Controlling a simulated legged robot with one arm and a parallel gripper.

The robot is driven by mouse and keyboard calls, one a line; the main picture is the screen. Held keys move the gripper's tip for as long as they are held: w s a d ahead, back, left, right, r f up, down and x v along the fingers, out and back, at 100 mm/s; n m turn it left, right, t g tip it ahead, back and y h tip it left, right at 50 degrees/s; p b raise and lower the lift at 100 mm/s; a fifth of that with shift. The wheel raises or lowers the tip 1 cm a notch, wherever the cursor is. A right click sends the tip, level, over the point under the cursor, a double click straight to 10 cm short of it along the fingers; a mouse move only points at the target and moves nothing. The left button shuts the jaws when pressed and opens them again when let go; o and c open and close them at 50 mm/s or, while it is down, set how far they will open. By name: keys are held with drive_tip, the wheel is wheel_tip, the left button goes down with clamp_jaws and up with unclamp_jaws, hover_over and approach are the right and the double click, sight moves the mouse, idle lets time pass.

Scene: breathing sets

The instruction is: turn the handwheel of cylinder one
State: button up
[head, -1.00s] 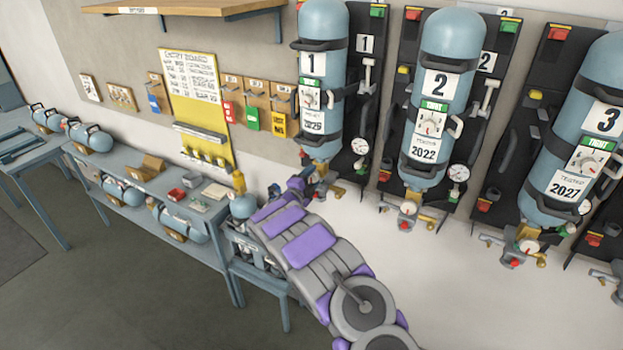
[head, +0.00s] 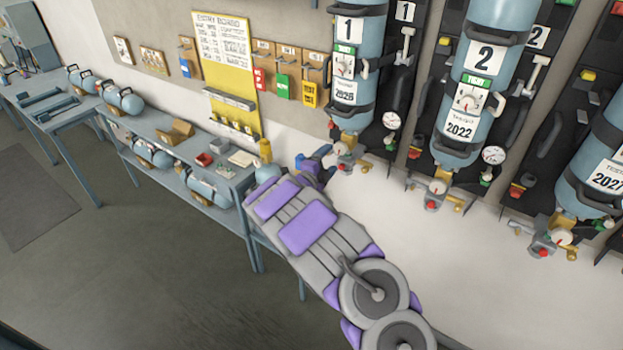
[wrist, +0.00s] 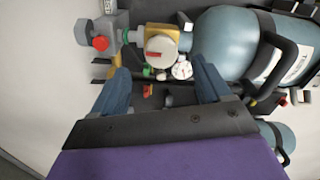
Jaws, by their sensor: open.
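Cylinder one (head: 357,60) is a blue bottle with a white "1" label, strapped upright to a dark wall panel, valve end down. In the wrist view its blue body (wrist: 235,45) lies to the right. A round pale handwheel (wrist: 160,48) with a red mark sits on the brass valve. My gripper (wrist: 163,78) is open, with one blue finger on each side of the picture below the handwheel; I see nothing held. In the head view my gripper (head: 318,162) is just left of cylinder one's valve (head: 343,152), and its fingertips are partly hidden.
A red knob (wrist: 100,43) on a grey fitting is left of the handwheel. Cylinder two (head: 470,80) and a third cylinder (head: 597,165) hang to the right. A shelf bench (head: 185,160) with small cylinders stands left. The floor (head: 130,260) at front left is clear.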

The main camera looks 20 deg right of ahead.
drive_tip(key=v, duration=1)
drive_tip(key=shift+f+b, duration=0.15)
drive_tip(key=shift+b, duration=0.2)
drive_tip(key=shift+a, duration=0.1)
